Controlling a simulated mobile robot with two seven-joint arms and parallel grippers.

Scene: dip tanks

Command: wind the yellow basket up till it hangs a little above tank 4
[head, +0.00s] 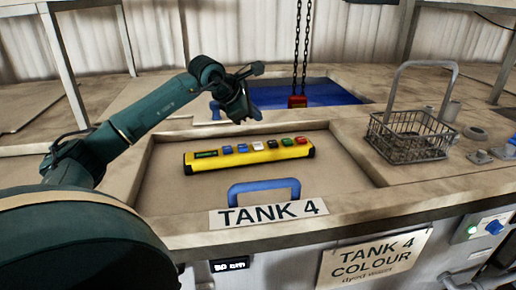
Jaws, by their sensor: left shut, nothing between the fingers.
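My left gripper (246,115) is shut and empty, above the far edge of the tank 4 lid. A yellow control box (245,156) with a row of coloured buttons and a small dark display lies on that lid, in front of and below the gripper, apart from it. The lid (170,195) has a blue handle (264,188) and sits behind the "TANK 4" label (268,214). Two chains (302,45) hang down to a red block (297,101) over an open tank of blue liquid (335,93) behind. I see no yellow basket. My right gripper is not in view.
A grey wire basket (408,138) with a tall handle stands on the counter at the right, near small metal parts (478,156). A "TANK 4 COLOUR" sign (373,260) and a switch panel (484,227) are on the front face. Frame posts (65,70) stand at the left.

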